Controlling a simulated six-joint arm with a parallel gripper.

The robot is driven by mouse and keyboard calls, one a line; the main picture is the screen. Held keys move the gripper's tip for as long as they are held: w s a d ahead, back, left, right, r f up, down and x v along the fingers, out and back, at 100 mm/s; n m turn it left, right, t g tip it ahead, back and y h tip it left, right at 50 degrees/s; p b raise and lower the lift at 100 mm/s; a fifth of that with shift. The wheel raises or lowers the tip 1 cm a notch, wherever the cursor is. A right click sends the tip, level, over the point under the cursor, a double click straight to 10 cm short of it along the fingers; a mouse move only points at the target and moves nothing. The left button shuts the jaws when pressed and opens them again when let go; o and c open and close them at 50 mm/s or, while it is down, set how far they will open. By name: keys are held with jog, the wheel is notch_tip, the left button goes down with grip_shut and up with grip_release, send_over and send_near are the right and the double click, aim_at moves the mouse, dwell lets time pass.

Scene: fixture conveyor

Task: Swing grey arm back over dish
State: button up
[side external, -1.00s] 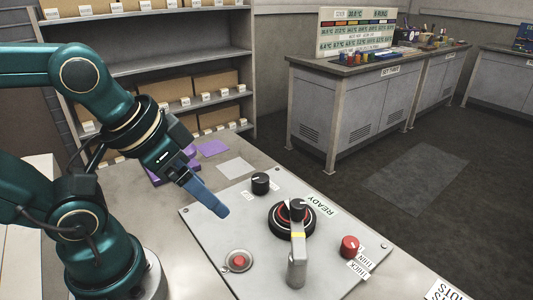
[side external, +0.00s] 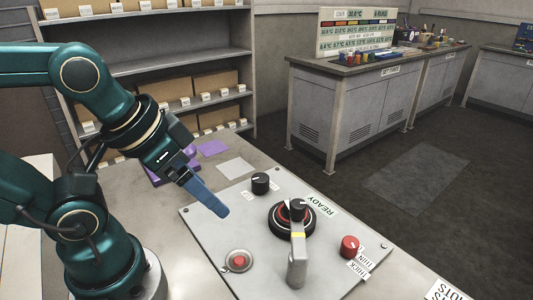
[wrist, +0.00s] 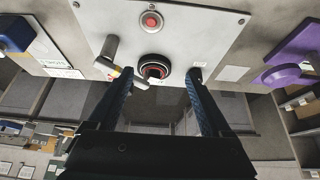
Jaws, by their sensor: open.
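My gripper (side external: 222,212) is up and left of the dish, above the panel, touching nothing I can see. In the wrist view my gripper (wrist: 161,76) is open, its fingers wide apart with nothing between them.
The grey panel (side external: 215,235) also carries a black knob (side external: 260,183), a red knob (side external: 350,246) and a red button (side external: 239,261). A READY label (side external: 321,205) lies beside the dish. A purple object (side external: 160,178) and flat cards sit behind my gripper.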

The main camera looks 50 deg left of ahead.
jog(key=shift+c, duration=1.2)
notch_tip(320, 180, up, 4)
jog(key=w+n, duration=0.2)
jog(key=n, duration=0.4)
jog(key=n+g, duration=0.5)
jog(key=n, duration=0.2)
send_over(298, 203)
notch_tip(298, 203, down, 4)
jog(key=shift+a+r, duration=0.1)
jog(key=shift+r, duration=0.05)
jog(key=shift+f+g, duration=0.3)
jog(key=shift+f, duration=2.45)
